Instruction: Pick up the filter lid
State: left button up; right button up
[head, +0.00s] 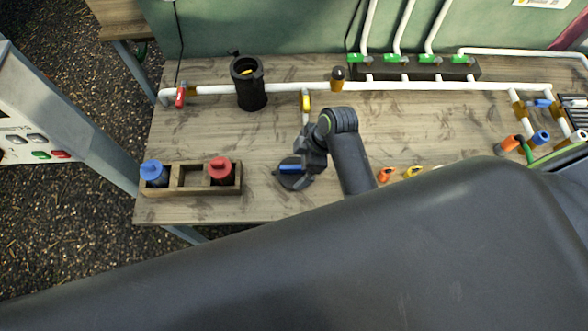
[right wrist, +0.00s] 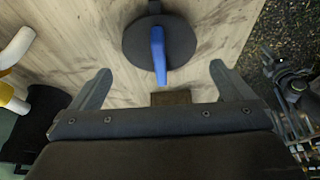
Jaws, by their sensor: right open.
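The filter lid (head: 291,184) is a round black disc with a blue bar handle (head: 289,169). It lies on the wooden table near its front edge, right of the small wooden box. In the right wrist view the lid (right wrist: 137,45) shows ahead of the fingers, its blue handle (right wrist: 158,52) pointing toward the gap. My right gripper (head: 299,163) is at the lid in the head view, partly covering it. In the wrist view the right gripper (right wrist: 160,73) is open, with nothing between its fingers. My left gripper is not in view.
The open black filter housing (head: 249,88) stands at the back on a white pipe. A wooden box (head: 190,188) holds blue and red capped items. Valves with green handles (head: 392,60) line the back. Orange and yellow rings (head: 385,174) lie right of my right arm.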

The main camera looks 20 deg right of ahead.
aim_at(296, 167)
jog(key=shift+a+f, duration=0.2)
jog(key=shift+f, duration=0.15)
jog(key=p+x, duration=0.1)
jog(key=x, duration=0.1)
jog(key=shift+f, duration=0.45)
jog(key=shift+w+a+f, duration=0.15)
jog(key=shift+a+f, duration=0.1)
jog(key=shift+f, duration=0.3)
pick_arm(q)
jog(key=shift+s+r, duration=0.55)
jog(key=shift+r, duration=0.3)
pick_arm(e)
jog(key=c, duration=0.8)
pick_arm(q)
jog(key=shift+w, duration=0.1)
pick_arm(e)
jog(key=shift+c, duration=0.2)
jog(key=shift+r, duration=0.15)
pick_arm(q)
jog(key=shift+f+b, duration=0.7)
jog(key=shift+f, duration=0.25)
pick_arm(e)
notch_tip(296, 167, up, 10)
jog(key=shift+f, duration=0.1)
